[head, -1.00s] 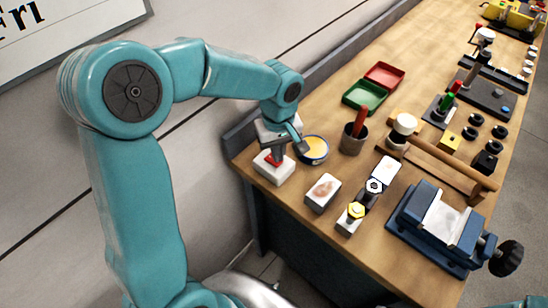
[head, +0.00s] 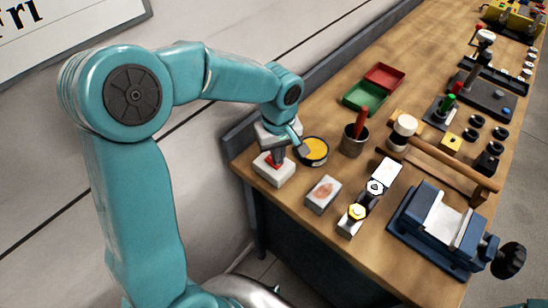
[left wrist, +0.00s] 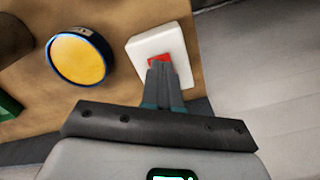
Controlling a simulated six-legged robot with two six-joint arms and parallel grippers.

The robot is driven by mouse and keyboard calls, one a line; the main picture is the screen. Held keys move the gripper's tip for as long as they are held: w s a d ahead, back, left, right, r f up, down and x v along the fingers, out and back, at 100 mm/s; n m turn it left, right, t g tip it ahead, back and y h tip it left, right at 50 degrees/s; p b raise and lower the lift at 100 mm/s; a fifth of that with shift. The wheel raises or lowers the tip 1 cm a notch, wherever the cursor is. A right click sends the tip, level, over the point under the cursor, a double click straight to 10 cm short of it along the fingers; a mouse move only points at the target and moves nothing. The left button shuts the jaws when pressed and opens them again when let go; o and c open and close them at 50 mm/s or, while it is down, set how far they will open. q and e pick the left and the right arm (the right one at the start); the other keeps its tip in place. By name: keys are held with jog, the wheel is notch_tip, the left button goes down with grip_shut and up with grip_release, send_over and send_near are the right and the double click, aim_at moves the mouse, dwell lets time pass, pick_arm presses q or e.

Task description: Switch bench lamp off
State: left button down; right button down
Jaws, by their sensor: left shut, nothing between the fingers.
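A white switch box (head: 268,174) with a red rocker (head: 273,165) stands at the near left corner of the bench. The box also shows in the left wrist view (left wrist: 141,49), with the red rocker (left wrist: 159,58) at the fingertips. My left gripper (head: 278,158) is shut and empty and points down at the red rocker. Its closed fingertips (left wrist: 160,66) cover part of the rocker; I cannot tell whether they touch or press it. No bench lamp can be clearly made out. My right gripper is not in view.
A round yellow-topped thing (head: 315,150) stands just right of the box. Red (head: 384,76) and green (head: 364,97) trays lie behind. A wall runs along the left.

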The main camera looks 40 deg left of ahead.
pick_arm(q)
notch_tip(320, 180, up, 6)
jog(key=p, duration=0.4)
jog(key=shift+r, duration=0.25)
jog(key=shift+f, duration=0.1)
jog(key=shift+s, duration=0.1)
